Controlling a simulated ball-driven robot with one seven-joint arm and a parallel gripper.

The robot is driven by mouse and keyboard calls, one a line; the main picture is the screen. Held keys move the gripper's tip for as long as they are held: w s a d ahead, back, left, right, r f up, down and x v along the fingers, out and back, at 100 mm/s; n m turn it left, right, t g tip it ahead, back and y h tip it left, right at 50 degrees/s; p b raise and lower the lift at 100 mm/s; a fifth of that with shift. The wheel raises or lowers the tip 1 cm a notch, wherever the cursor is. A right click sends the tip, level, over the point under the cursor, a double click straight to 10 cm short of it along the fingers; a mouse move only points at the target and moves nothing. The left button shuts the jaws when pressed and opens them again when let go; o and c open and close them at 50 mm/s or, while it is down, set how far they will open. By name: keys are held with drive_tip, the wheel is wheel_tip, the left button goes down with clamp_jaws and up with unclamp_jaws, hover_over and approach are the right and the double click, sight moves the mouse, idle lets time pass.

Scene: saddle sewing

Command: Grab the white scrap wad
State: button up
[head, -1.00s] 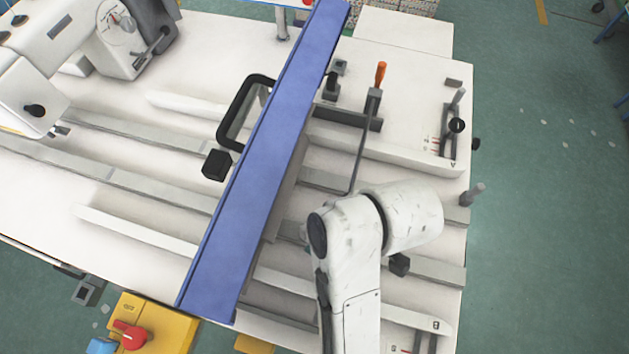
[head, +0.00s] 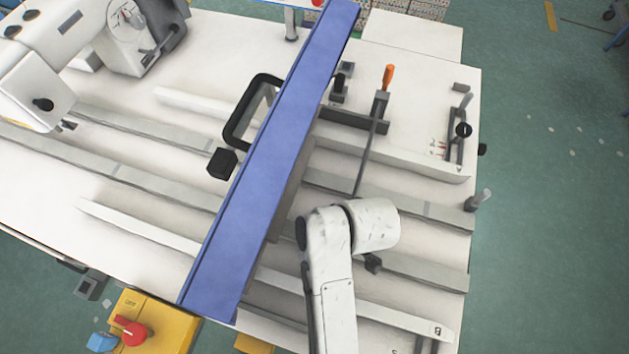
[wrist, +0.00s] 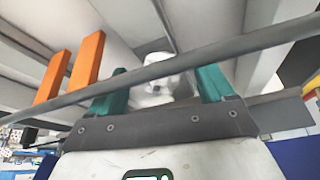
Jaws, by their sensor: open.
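A pale, lumpy white thing that looks like the scrap wad (wrist: 153,88) shows in the wrist view, behind a thin grey bar. My gripper (wrist: 165,86) has two teal fingers set apart, one on each side of the wad in the picture. The jaws are open. I cannot tell how deep the wad lies between them, or whether it touches a finger. In the head view I make out neither the wad nor the fingers; only my white arm shows, over the table's right part.
A grey bar (wrist: 60,103) crosses the wrist view in front of the fingers. Two orange pieces (wrist: 87,62) stand at its left. In the head view a long blue beam (head: 275,150) spans the white table (head: 420,85), left of my arm. An orange-handled clamp (head: 388,77) stands behind.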

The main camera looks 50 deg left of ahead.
drive_tip(key=shift+c, duration=0.3)
drive_tip(key=c, duration=1.1)
drive_tip(key=shift+o, duration=0.2)
